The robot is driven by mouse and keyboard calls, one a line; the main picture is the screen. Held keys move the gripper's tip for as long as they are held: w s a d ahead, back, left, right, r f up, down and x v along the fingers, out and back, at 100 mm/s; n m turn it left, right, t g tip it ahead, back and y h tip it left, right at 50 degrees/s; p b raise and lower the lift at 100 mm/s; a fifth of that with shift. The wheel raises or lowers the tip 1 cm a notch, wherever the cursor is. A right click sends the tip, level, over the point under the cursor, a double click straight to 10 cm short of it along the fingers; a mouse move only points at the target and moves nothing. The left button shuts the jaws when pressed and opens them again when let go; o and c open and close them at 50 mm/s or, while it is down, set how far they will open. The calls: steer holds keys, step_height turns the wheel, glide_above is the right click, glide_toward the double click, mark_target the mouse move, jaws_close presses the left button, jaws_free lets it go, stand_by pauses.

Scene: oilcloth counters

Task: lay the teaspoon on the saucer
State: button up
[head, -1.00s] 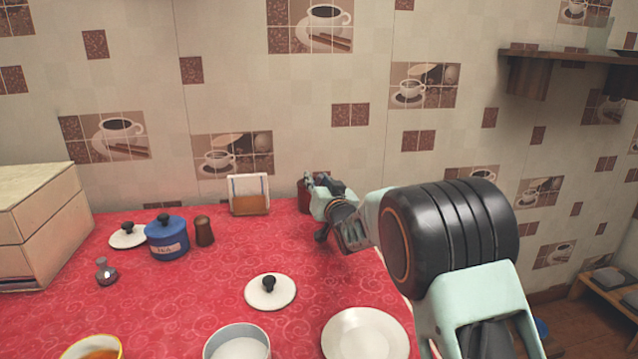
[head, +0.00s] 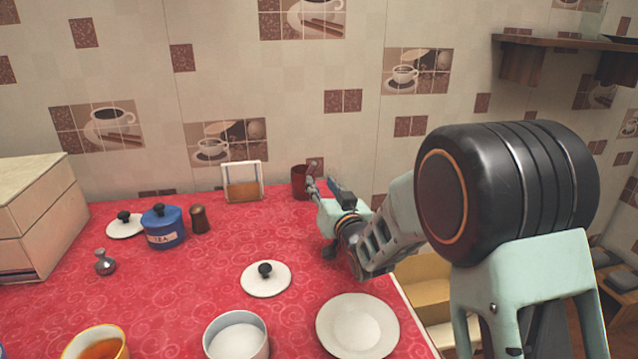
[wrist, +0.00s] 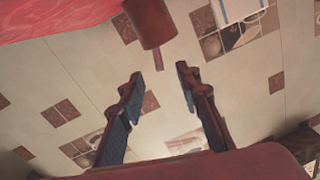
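A white saucer (head: 340,312) lies empty at the front right of the red counter. A dark red cup (head: 299,182) stands at the back, by the wall. In the wrist view the cup (wrist: 148,22) appears upside down, with a thin reddish handle (wrist: 158,62) sticking out of its mouth. This may be the teaspoon; its other end is hidden in the cup. My gripper (head: 314,184) is just right of the cup in the head view. In the wrist view my gripper (wrist: 159,82) is open and empty, its fingertips apart on either side of the handle's line, short of it.
A napkin holder (head: 243,185) stands left of the cup. A blue tea jar (head: 163,230), a brown shaker (head: 199,220) and a yellow-rimmed cup (head: 97,345) are farther left.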

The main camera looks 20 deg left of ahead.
mark_target(313, 169)
steer(key=w+n+g+y+p, duration=0.1)
steer(key=w+a+r+n+g+y+p, duration=0.1)
steer(key=w+n, duration=0.1)
steer(key=w+n+g+y+p, duration=0.1)
steer(key=shift+w+a+r, duration=0.15)
steer(key=shift+w+a, duration=0.05)
steer(key=shift+a, duration=0.1)
steer(key=shift+w+b+x, duration=0.25)
steer(key=shift+b+x, duration=0.45)
steer(key=shift+x, duration=2)
steer(key=shift+d, duration=0.2)
jaws_close()
